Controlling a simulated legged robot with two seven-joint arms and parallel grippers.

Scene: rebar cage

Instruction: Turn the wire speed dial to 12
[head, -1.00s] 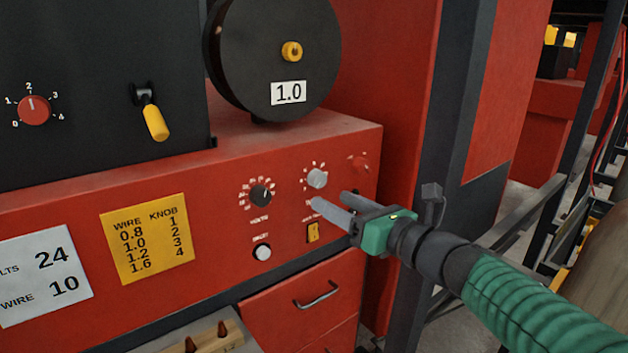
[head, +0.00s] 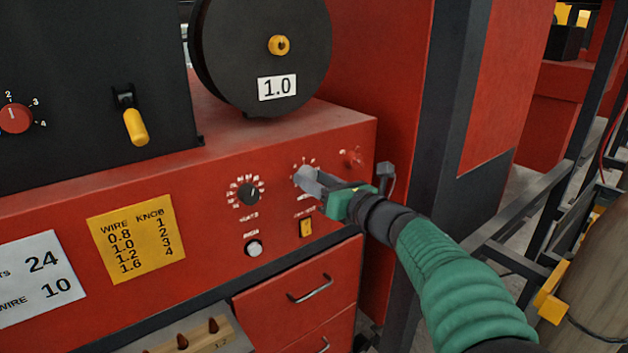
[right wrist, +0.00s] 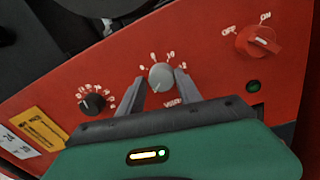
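The wire speed dial is the grey knob (right wrist: 161,76) on the red front panel, with white scale marks around it. It also shows in the head view (head: 301,174), partly covered by my fingers. My right gripper (right wrist: 160,82) has its two grey fingers apart, one on each side of the knob, with narrow gaps still visible in the right wrist view. In the head view the right gripper (head: 311,180) reaches the panel from the right. The knob's pointer setting is too small to read surely, and the label below it is partly hidden. My left gripper is not in view.
A black dial (head: 248,193) sits left of the grey knob, and a red on/off switch (right wrist: 259,41) sits to its right. Below are a yellow rocker switch (head: 306,227) and a white button (head: 254,248). A wire spool (head: 262,50) stands above.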

